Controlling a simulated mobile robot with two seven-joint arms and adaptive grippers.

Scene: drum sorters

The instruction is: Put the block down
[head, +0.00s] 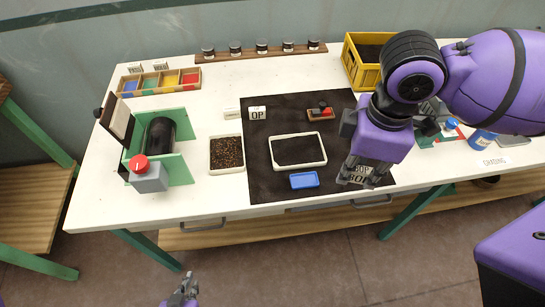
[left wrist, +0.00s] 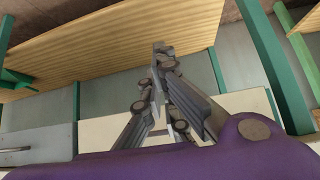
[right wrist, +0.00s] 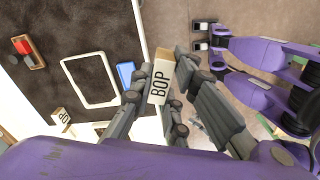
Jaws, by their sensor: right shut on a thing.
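A pale block lettered BOP (head: 357,176) is between the fingers of my right gripper (head: 362,172), near the front right part of the dark mat (head: 225,190). The right wrist view shows the block (right wrist: 159,83) gripped between both fingertips, its lettered face toward the camera. Whether its underside touches the mat is hidden. My left gripper (head: 182,290) is low in front of the table, away from everything on it. Its fingers (left wrist: 163,62) look closed together with nothing between them.
A seed-filled tray (head: 226,170) and green drum machine (head: 160,150) stand left. A yellow crate (head: 352,62) stands behind my right arm.

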